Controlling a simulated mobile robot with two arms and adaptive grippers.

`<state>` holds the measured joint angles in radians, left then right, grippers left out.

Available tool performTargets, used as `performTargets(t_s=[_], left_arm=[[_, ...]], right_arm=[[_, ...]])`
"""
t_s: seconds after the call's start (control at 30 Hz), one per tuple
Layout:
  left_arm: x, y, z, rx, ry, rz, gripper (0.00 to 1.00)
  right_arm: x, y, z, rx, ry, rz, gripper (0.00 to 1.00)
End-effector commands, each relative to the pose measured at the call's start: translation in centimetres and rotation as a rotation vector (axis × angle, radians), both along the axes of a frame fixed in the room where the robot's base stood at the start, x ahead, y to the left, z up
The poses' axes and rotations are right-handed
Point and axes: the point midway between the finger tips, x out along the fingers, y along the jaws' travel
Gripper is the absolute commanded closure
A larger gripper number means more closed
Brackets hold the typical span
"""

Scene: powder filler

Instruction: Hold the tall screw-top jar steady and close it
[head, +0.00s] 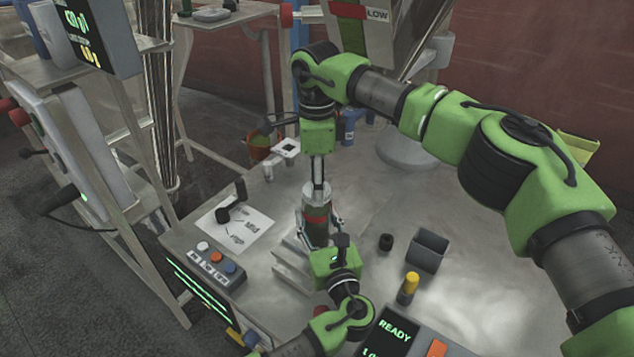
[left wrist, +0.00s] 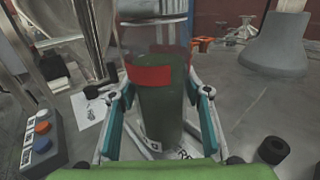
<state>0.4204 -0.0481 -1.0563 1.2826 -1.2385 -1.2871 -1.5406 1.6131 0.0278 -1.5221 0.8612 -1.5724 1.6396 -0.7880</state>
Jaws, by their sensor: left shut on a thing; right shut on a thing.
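The tall jar (head: 316,228) stands upright on the metal table, with a red band around it. In the left wrist view the jar (left wrist: 160,105) is clear above the band and dark green below. Its pale, ridged lid (head: 316,192) is on top and also shows at the upper edge of the left wrist view (left wrist: 152,8). My left gripper (head: 320,232) is shut around the jar's body, one finger on each side. My right gripper (head: 318,186) comes down from above and is shut on the lid. Whether the lid is fully seated cannot be told.
A dark open box (head: 428,250), a small black cap (head: 386,242) and a yellow-topped vial (head: 408,288) stand right of the jar. A button panel (head: 210,262) and a printed sheet (head: 236,230) lie left. A READY display (head: 390,335) is at the front.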

Motion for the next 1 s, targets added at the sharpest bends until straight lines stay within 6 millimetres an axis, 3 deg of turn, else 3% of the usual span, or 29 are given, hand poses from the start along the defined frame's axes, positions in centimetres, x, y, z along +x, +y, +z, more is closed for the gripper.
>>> performTargets(t_s=[0.5,0.67,0.7,0.73,1.0], left_arm=[[0.00,0.03,-0.03,0.001,0.000,0.001,1.00],[-0.01,0.03,-0.02,0.001,0.000,0.001,1.00],[-0.01,0.03,-0.02,0.001,0.000,0.001,1.00],[-0.01,0.03,-0.02,0.001,0.000,0.001,1.00],[-0.01,0.03,-0.02,0.001,0.000,0.001,1.00]], right_arm=[[0.03,0.05,-0.06,-0.001,-0.001,-0.932,0.85],[0.04,0.05,-0.05,-0.001,-0.001,-0.930,0.85],[0.04,0.05,-0.05,-0.001,-0.001,-0.930,0.49],[0.04,0.05,-0.05,-0.001,-0.001,-0.930,0.42],[0.03,0.04,-0.05,-0.002,-0.001,-0.928,0.42]])
